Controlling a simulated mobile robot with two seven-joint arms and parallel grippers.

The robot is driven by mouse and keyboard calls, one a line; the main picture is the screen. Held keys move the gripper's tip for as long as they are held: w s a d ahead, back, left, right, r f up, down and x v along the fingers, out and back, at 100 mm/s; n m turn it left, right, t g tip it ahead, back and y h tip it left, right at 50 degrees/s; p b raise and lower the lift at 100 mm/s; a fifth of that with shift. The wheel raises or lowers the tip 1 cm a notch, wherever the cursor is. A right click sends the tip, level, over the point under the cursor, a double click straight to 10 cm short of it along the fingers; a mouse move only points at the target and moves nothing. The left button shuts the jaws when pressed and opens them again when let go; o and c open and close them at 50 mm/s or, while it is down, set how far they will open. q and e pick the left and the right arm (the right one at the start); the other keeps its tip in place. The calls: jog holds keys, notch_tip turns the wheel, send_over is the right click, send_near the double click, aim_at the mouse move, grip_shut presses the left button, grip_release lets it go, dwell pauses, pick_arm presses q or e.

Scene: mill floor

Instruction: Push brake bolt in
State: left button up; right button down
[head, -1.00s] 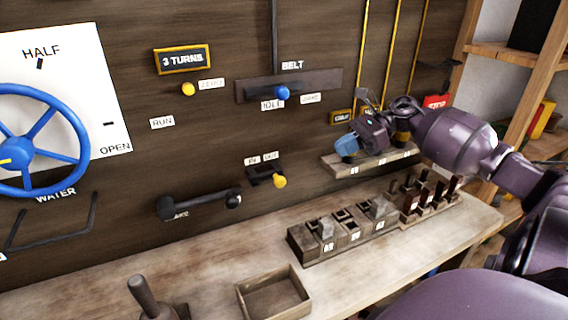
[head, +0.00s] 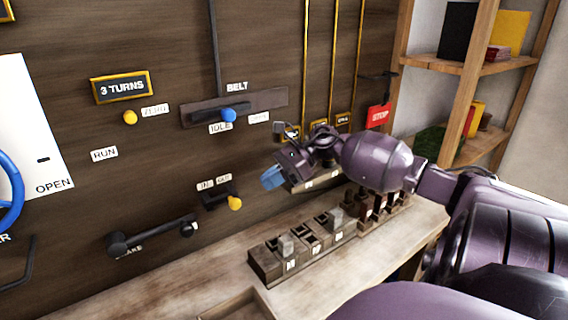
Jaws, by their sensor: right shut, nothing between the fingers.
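The brake bolt is a small dark slide with a yellow knob (head: 235,203), low on the dark wooden wall. Its knob sits at the right end, on the side of the OUT label (head: 223,179); the IN label (head: 205,185) is to the left. The black brake lever (head: 152,238) lies below left, slanting slightly up to the right. My right gripper (head: 272,179), with blue fingertips, is shut and empty. It hangs right of and a little above the yellow knob in the picture, apart from it. My left gripper is out of view.
The bench below holds a wooden block rack (head: 262,268) and an open box (head: 235,305). A small ledge (head: 318,182) is partly behind my right gripper. The belt slide with a blue knob (head: 228,115) is above. A red STOP sign (head: 379,115) and shelves are right.

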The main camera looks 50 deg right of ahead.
aim_at(232, 205)
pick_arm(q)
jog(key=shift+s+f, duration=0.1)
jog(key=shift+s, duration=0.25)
pick_arm(e)
jog(key=x, duration=0.6)
jog(key=shift+a+f, duration=0.1)
jog(key=shift+a, duration=0.05)
jog(key=shift+w, duration=0.1)
jog(key=a, duration=0.2)
jog(key=w+a, duration=0.1)
jog(key=a, duration=0.1)
jog(key=shift+w+a, duration=0.15)
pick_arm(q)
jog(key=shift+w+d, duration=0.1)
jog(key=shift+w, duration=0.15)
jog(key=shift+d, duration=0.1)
